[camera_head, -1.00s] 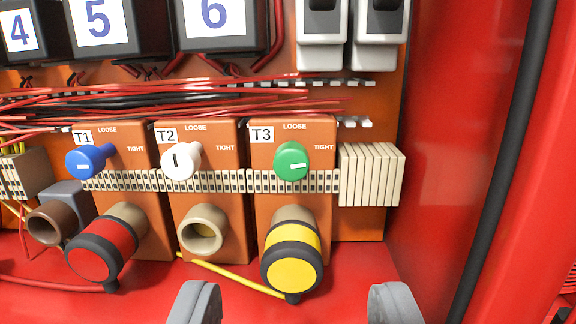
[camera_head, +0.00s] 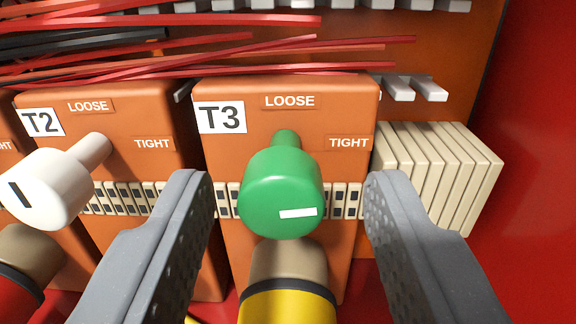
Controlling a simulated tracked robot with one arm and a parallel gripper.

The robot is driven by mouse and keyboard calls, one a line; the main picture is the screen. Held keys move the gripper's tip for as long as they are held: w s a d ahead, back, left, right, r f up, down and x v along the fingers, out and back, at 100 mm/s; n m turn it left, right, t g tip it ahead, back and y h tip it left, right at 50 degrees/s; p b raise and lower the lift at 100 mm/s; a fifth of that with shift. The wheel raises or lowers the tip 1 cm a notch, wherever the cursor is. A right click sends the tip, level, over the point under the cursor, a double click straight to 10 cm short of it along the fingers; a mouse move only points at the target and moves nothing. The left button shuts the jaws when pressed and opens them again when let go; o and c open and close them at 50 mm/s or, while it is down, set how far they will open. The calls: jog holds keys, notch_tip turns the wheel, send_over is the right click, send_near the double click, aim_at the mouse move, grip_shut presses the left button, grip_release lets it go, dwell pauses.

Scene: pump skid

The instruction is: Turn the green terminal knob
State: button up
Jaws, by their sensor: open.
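The green terminal knob (camera_head: 278,190) sticks out from the orange T3 block (camera_head: 355,105) on a short green stem. A white mark on its face sits low and right of centre, lying nearly level. The block carries a LOOSE label above the knob and a TIGHT label to its upper right. My gripper (camera_head: 288,185) is open, with one grey finger to the left of the knob and one to the right. Gaps show between the knob and both fingers, and neither appears to touch it.
A white knob (camera_head: 48,188) on the T2 block (camera_head: 110,120) is left of my left finger. A yellow-banded plug (camera_head: 287,300) sits just below the green knob. Beige terminal plates (camera_head: 440,175) stand behind my right finger. Red wires (camera_head: 200,60) run above the blocks.

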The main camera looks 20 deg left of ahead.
jog(key=shift+w+a, duration=0.1)
jog(key=shift+w, duration=0.1)
grip_shut()
jog(key=shift+r+p, duration=0.1)
jog(key=shift+p, duration=0.35)
jog(key=shift+m+p, duration=0.7)
jog(key=shift+p, duration=0.05)
